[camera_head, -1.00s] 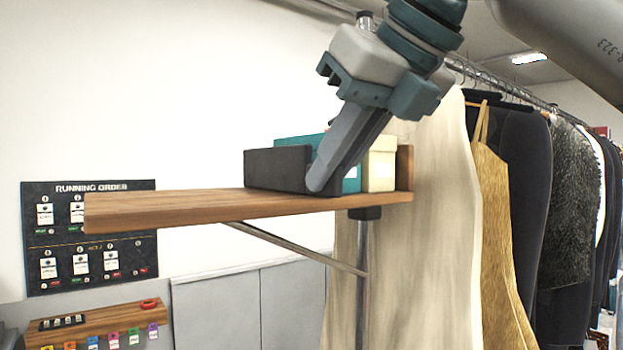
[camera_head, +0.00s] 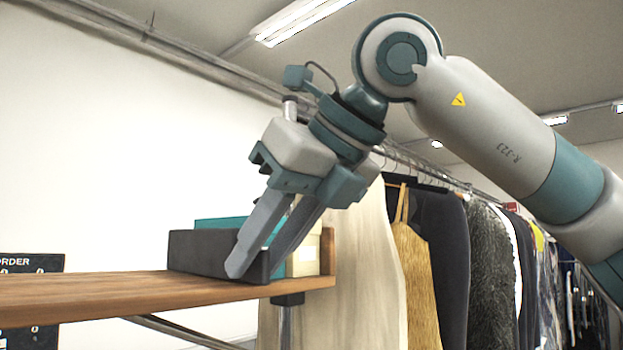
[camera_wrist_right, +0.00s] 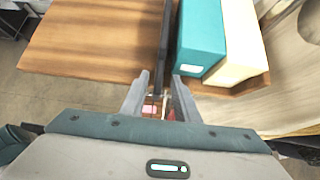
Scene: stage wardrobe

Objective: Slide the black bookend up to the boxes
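The black bookend (camera_head: 203,251) stands upright on the wooden shelf (camera_head: 110,288), on the left side of the boxes. In the right wrist view the bookend (camera_wrist_right: 164,40) is a thin dark panel beside a teal box (camera_wrist_right: 200,35), with a narrow dark strip between them; I cannot tell if they touch. A cream box (camera_wrist_right: 238,45) stands right of the teal one. My right gripper (camera_head: 256,268) is at the bookend's near end. In the wrist view its fingers (camera_wrist_right: 160,80) are apart, one on each side of the panel, with gaps visible. My left gripper is out of view.
The shelf is bare left of the bookend. A raised wooden end piece (camera_head: 328,252) closes its right end. A cream garment (camera_head: 345,280) and other clothes hang on a rail just to the right. A dark board (camera_head: 30,265) is on the wall.

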